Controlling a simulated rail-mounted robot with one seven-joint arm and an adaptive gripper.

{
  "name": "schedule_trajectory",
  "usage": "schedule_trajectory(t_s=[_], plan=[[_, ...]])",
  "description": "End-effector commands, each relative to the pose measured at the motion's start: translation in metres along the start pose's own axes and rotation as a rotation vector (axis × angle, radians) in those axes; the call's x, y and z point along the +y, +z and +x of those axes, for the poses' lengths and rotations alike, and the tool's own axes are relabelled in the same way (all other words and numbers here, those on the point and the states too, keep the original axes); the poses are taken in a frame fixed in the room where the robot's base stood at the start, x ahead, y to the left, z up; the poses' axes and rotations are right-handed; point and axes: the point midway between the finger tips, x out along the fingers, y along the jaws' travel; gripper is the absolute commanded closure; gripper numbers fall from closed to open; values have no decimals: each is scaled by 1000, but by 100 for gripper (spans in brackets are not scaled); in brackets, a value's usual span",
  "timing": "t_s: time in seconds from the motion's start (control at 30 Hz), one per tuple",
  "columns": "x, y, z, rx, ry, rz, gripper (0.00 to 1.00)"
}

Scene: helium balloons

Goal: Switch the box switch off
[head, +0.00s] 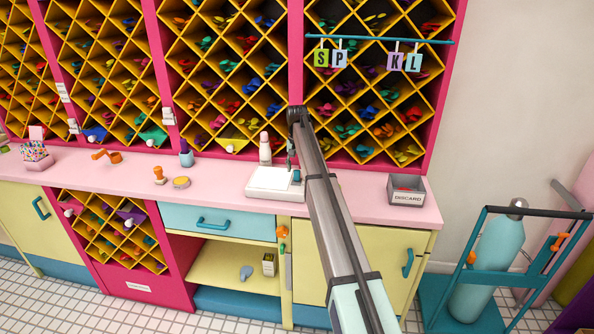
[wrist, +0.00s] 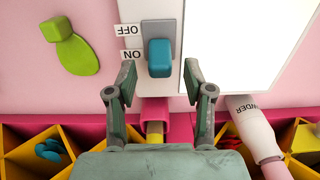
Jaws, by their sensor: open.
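The white box (head: 270,181) sits on the pink counter, partly behind my arm in the head view. Its white top also shows in the wrist view (wrist: 240,45). A blue switch (wrist: 159,58) is on a grey strip along the box's edge. It sits beside the ON label (wrist: 132,55), with the OFF label (wrist: 130,29) farther up in the wrist view. My gripper (wrist: 161,88) is open and empty, its two fingertips on either side just below the switch in the picture, apart from it. In the head view, my gripper (head: 291,150) is over the box's back right.
A powder bottle (wrist: 250,115) stands close to the box; it also shows in the head view (head: 265,149). A green object (wrist: 77,42) lies on the counter on the box's other side. The balloon rack (head: 230,70) rises behind. A grey discard bin (head: 406,190) stands at right.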

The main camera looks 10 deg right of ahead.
Motion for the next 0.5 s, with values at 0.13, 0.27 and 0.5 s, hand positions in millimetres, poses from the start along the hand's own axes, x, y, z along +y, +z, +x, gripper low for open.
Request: schedule_trajectory(t_s=[0.13, 0.27, 0.5], plan=[[0, 0, 16, 0, 0, 0, 48], [0, 0, 25, -1, 0, 0, 48], [0, 0, 28, 0, 0, 0, 48]])
